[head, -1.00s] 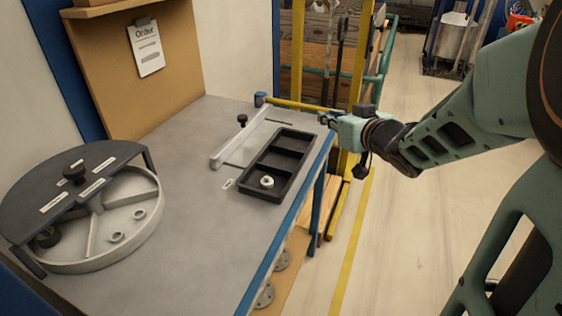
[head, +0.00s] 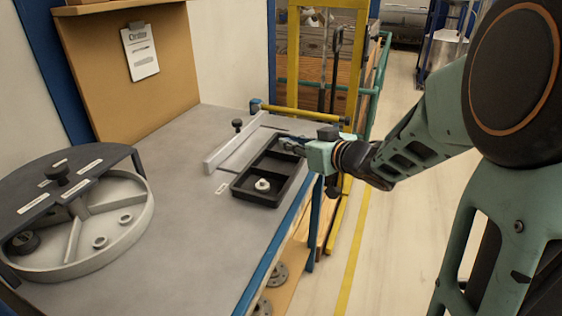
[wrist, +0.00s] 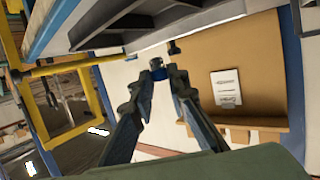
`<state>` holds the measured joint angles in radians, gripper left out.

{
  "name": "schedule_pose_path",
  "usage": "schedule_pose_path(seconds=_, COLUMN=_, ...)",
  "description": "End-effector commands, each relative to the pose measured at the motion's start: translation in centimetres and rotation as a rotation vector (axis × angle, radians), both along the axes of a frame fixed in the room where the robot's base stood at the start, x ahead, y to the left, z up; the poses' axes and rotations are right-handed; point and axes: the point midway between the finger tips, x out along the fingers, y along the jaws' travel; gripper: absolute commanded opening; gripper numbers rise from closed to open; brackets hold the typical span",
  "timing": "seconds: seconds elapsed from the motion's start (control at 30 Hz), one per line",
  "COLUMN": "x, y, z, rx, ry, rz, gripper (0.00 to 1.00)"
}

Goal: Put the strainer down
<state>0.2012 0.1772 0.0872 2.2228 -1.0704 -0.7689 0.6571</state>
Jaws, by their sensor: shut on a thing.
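My gripper (head: 290,145) is just over the far end of the black tray (head: 243,193), coming in from the right. Its two fingers also show in the wrist view (wrist: 159,80), with a gap between them. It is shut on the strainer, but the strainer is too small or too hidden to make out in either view. The tray lies on the grey bench and has several compartments. A small white round part (head: 262,184) sits in its near compartment. Whether the strainer touches the tray cannot be told.
A pale rail fixture (head: 232,149) with a black knob stands left of the tray. A yellow bar (head: 300,111) with a blue end crosses behind it.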

Motion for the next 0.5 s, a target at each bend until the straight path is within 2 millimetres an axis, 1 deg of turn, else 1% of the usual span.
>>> schedule_pose_path(seconds=0.03, x=0.5, y=0.6, z=-1.8, rx=0.002, ry=0.006, rz=0.002, gripper=0.05)
schedule_pose_path(seconds=0.1, x=1.2, y=1.3, z=-2.7, rx=0.001, ry=0.003, rz=0.001, gripper=0.05)
schedule_pose_path(seconds=0.2, x=1.8, y=1.8, z=-3.6, rx=0.000, ry=0.002, rz=0.000, gripper=0.05)
schedule_pose_path(seconds=0.37, x=2.2, y=2.2, z=-4.1, rx=0.000, ry=0.001, rz=-0.001, gripper=0.05)
schedule_pose_path(seconds=0.47, x=2.6, y=2.7, z=-5.0, rx=-0.001, ry=0.002, rz=0.001, gripper=0.05)
schedule_pose_path(seconds=0.5, x=2.7, y=2.7, z=-5.8, rx=0.000, ry=0.005, rz=-0.001, gripper=0.05)
